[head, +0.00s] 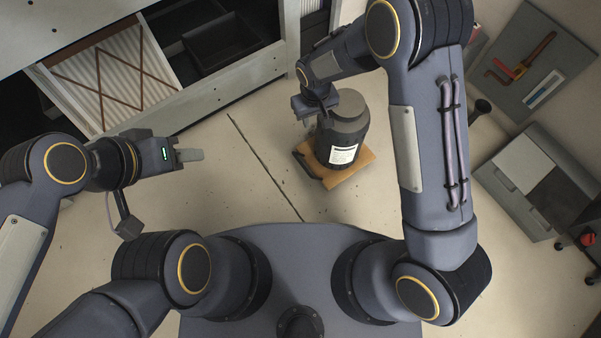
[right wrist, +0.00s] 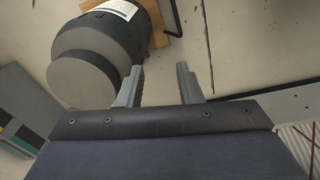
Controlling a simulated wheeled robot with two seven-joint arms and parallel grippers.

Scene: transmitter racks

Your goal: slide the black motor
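The black motor (head: 342,134), a dark cylinder with a grey end and a white label, stands on a wooden board (head: 350,172) on the floor in the head view. In the right wrist view the motor (right wrist: 112,40) is at the upper left. My right gripper (head: 309,112) is at the motor's left side in the head view. Its two fingers (right wrist: 158,80) are apart with nothing between them; the left finger is close to the motor, and I cannot tell if they touch. My left gripper (head: 190,155) is well to the left, away from the motor, seen side-on.
An open drawer or rack unit (head: 120,75) stands at the upper left. A grey panel with tools (head: 530,65) and a grey case (head: 530,180) lie at the right. Bare floor (head: 235,185) with a dark seam lies between my left gripper and the board.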

